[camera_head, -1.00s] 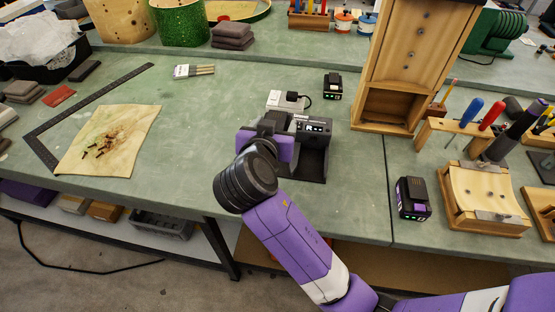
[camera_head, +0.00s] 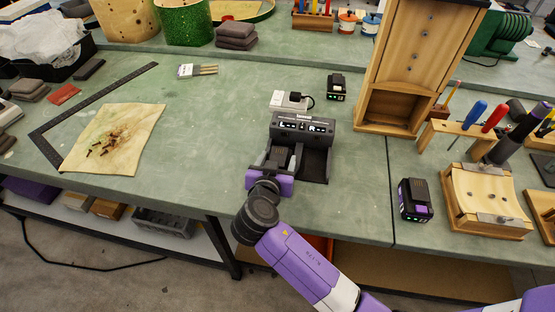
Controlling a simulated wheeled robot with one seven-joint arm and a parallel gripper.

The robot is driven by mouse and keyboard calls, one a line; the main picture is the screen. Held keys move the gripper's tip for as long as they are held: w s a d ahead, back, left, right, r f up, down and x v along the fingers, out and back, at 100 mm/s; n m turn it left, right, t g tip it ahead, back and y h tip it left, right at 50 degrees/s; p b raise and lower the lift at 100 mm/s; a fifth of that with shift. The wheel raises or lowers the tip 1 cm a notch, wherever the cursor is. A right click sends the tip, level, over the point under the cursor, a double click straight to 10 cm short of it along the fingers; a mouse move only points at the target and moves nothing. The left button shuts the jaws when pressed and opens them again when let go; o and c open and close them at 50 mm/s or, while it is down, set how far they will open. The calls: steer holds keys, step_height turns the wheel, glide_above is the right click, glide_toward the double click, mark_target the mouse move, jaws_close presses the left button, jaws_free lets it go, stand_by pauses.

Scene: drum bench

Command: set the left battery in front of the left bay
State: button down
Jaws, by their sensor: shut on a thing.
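The dark charger (camera_head: 304,127) stands near the middle of the bench, with a lit display marked L and R. Its right bay (camera_head: 314,164) is empty. The left battery (camera_head: 279,157), a dark block, is at the near end of the left bay. My gripper (camera_head: 271,178) is shut on it from the near side. The gripper hides the battery's lower part, so I cannot tell whether it touches the charger floor. Another battery (camera_head: 415,199) stands at the right near the bench edge, and a third one (camera_head: 337,87) is behind the charger.
A white plug block (camera_head: 289,100) with a cable sits behind the charger. The bench left of the charger is clear up to a stained cloth (camera_head: 115,140).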

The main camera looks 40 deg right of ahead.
steer(key=shift+f, duration=0.1)
steer(key=shift+c, duration=1.6)
jaws_free()
steer(key=shift+r, duration=0.25)
steer(key=b+v, duration=0.1)
steer(key=v, duration=1.1)
steer(key=shift+f, duration=0.2)
